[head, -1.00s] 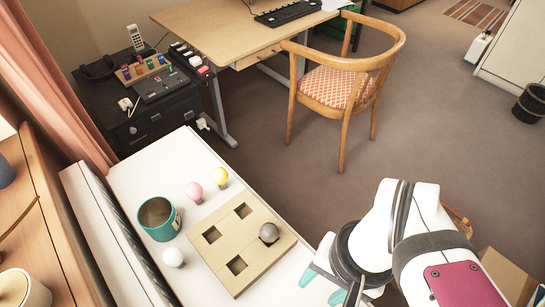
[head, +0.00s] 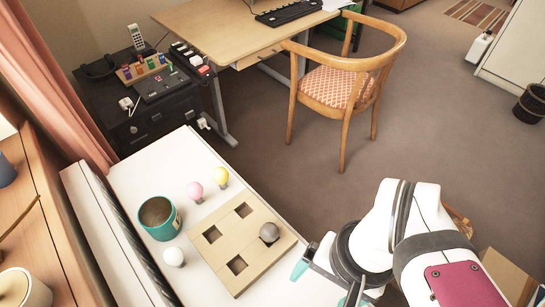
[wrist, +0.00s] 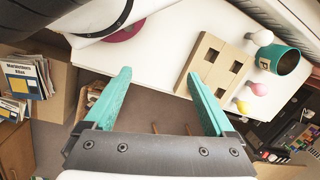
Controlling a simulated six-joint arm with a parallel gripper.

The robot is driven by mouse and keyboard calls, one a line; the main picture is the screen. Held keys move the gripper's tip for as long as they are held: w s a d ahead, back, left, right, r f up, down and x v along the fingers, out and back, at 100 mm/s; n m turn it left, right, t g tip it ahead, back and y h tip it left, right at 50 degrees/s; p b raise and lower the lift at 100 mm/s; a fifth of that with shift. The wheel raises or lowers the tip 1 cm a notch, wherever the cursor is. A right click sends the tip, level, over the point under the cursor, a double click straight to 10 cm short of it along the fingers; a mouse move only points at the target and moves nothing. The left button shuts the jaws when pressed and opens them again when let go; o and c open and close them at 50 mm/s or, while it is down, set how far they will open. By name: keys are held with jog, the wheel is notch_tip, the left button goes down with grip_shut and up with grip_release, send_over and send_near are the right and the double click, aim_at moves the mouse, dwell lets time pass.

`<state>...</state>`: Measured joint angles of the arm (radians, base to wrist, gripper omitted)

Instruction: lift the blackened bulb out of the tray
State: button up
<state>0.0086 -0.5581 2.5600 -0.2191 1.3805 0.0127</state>
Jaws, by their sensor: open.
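The blackened bulb (head: 269,232), dark grey and round, sits in the right-hand square hole of the wooden tray (head: 240,286) in the head view. The tray's other square holes are empty. In the wrist view the tray (wrist: 203,68) is at upper right; I cannot make out the blackened bulb there, and my finger covers part of the tray's near side. My gripper (head: 323,286) is open and empty, with teal fingers, to the lower right of the tray and apart from it. Its spread fingers also show in the wrist view (wrist: 159,74).
A white bulb (head: 174,256), a pink bulb (head: 195,191) and a yellow bulb (head: 220,177) stand loose on the white top (head: 205,283), near a teal pot (head: 172,226). A wooden chair (head: 341,88) and desk (head: 220,25) stand beyond.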

jog(key=n+h, duration=0.2)
jog(key=n, duration=1.2)
send_over(269, 228)
jog(key=f, duration=0.1)
jog(key=shift+n, duration=0.3)
notch_tip(269, 228, down, 16)
grip_shut()
